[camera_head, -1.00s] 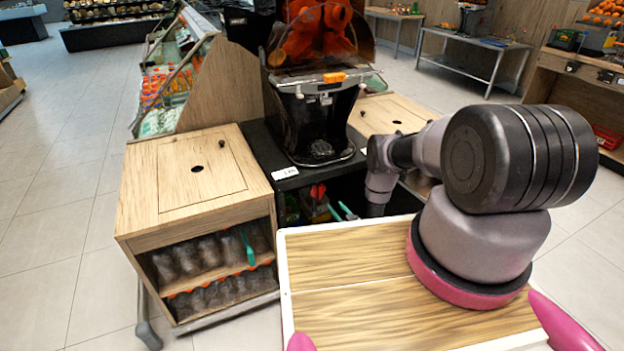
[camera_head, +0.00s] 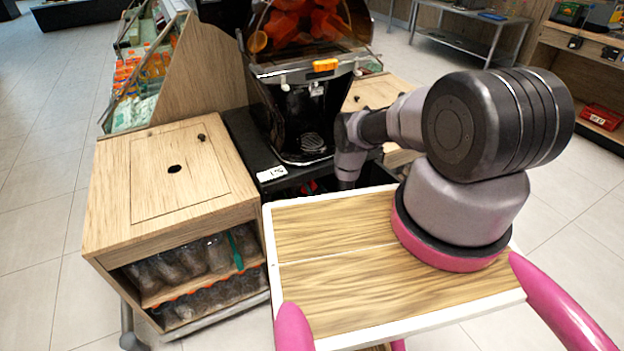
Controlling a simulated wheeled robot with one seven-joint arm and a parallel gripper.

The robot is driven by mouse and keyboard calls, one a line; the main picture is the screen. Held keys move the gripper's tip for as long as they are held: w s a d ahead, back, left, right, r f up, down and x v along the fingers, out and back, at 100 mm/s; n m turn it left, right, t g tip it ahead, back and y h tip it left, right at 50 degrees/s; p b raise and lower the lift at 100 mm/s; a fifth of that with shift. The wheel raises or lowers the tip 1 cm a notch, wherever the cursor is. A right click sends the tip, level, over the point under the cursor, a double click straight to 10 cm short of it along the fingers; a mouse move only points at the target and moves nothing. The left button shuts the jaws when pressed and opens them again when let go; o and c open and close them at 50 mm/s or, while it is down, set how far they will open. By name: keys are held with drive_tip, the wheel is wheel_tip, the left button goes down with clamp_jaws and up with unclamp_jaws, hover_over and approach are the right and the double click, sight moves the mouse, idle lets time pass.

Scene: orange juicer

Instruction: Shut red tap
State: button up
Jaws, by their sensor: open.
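The orange juicer (camera_head: 310,105) stands on a black counter at the upper middle, with a clear cover over oranges at its top. A small orange piece (camera_head: 326,65) sits on the juicer's front bar; I cannot tell whether it is the red tap. Below it is a dark spout area over a round drip grate (camera_head: 312,142). My arm reaches from the right toward the juicer's lower front, and its far end drops behind the rear edge of my tray. My gripper is hidden from this view. A small red patch (camera_head: 309,187) shows in the dark space under the counter, partly hidden.
A wooden cabinet (camera_head: 112,200) with a round hole and shelved bottles stands close on the left. Another wooden top (camera_head: 385,90) is right of the juicer. A bottle display (camera_head: 140,75) stands behind left. Open floor lies at far left and right.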

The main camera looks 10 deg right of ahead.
drive_tip(key=shift+w+a, duration=0.25)
drive_tip(key=shift+w, duration=0.45)
clamp_jaws()
drive_tip(key=shift+a+n, duration=0.15)
drive_tip(key=shift+n, duration=0.65)
unclamp_jaws()
drive_tip(key=shift+s, duration=0.1)
